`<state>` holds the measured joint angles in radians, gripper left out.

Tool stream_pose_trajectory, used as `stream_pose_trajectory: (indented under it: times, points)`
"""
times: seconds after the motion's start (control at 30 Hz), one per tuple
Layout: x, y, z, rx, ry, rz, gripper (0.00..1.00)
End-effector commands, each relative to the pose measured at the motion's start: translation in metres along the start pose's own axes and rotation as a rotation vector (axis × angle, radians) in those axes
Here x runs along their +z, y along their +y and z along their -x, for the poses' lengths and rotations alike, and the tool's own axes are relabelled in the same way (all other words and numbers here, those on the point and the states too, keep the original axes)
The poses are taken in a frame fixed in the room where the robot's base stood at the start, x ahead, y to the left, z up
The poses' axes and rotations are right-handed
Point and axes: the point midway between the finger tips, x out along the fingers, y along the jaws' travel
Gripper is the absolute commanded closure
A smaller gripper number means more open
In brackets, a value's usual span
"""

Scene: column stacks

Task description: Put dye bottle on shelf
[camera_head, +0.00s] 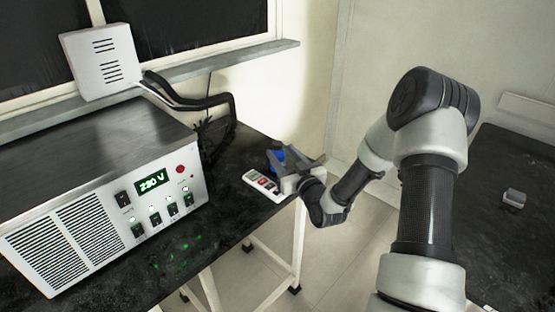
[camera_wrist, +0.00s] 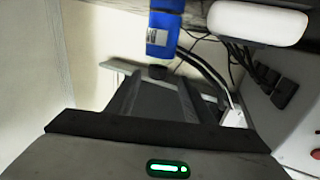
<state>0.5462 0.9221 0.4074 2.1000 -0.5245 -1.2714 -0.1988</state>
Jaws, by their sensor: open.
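A blue dye bottle (camera_head: 277,157) is at the right end of the black table, partly hidden behind my gripper (camera_head: 308,163). In the wrist view the blue bottle (camera_wrist: 162,36) has a white label and shows beyond the fingertips. My gripper is open, and nothing shows between its fingers. It is close to the bottle, but I cannot tell whether they touch. A grey ledge (camera_head: 225,62) runs along the wall under the dark window. I cannot tell whether this is the shelf.
A white remote-like device (camera_head: 264,185) lies in front of the bottle. A large power supply (camera_head: 110,215) fills the table's left part. Black cables (camera_head: 205,103) run behind it. Another dark table (camera_head: 510,240) is at right.

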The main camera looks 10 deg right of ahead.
Motion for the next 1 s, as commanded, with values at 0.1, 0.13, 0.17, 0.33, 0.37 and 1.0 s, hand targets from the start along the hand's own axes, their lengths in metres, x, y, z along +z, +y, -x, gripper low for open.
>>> stream_pose_trajectory:
  times: [0.1, 0.13, 0.17, 0.33, 0.37, 1.0]
  points:
    - [0.001, 0.001, -0.006, 0.001, 0.000, 0.000, 0.53]
    - [0.001, 0.001, -0.009, 0.001, 0.001, 0.000, 0.53]
    - [0.002, 0.002, -0.012, 0.001, 0.000, 0.000, 0.53]
    - [0.006, 0.005, -0.038, 0.000, 0.002, -0.001, 0.53]
    - [0.006, 0.004, -0.042, -0.001, 0.001, -0.001, 0.53]
    - [0.005, 0.005, -0.056, 0.000, -0.002, 0.000, 0.95]
